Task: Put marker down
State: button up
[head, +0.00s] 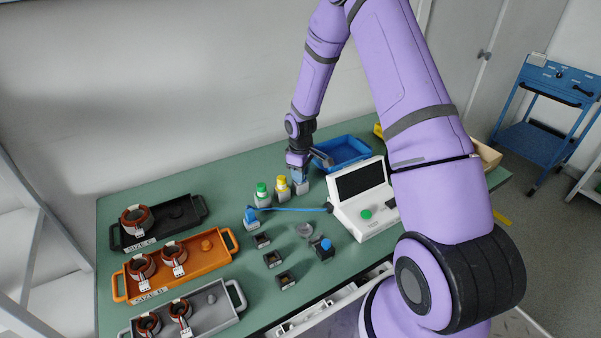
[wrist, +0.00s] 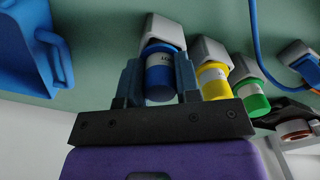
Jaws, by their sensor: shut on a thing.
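A blue marker (wrist: 160,82) with a white label is between the two fingers of my gripper (wrist: 159,84) in the wrist view. The gripper is shut on it. The marker's far end meets a pale grey holder block (wrist: 163,30); I cannot tell whether it is fully seated. In the head view my gripper (head: 299,174) points down over that block (head: 302,187), at the right end of a row, and mostly hides the marker. A yellow marker (head: 282,183) and a green marker (head: 262,190) stand in similar blocks to the left.
A blue bin (head: 343,150) stands just behind my gripper. A white test unit (head: 365,205) with a dark screen is to the right, and a blue cable (head: 290,209) crosses the green table. Black, orange (head: 175,265) and grey trays with coils are at left.

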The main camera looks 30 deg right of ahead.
jog(key=shift+f, duration=0.35)
jog(key=o, duration=0.9)
jog(key=shift+r, duration=0.1)
jog(key=s+a+r+m+t, duration=0.1)
jog(key=s+r, duration=0.2)
jog(key=r, duration=1)
jog(key=s+a+r+m, duration=0.1)
jog(key=s+a+r, duration=0.15)
jog(key=r, duration=1.05)
jog(key=s+a+r+m+t, duration=0.1)
jog(key=s+r, duration=0.4)
jog(key=s, duration=0.4)
jog(key=s+a+r+m+t, duration=0.1)
jog(key=s+a+r+m, duration=0.1)
jog(key=s+r, duration=0.3)
jog(key=s+a+r+m+t, duration=0.1)
jog(key=s+r, duration=0.5)
jog(key=s, duration=0.8)
jog(key=shift+a+m+t, duration=0.4)
jog(key=shift+a+t, duration=0.2)
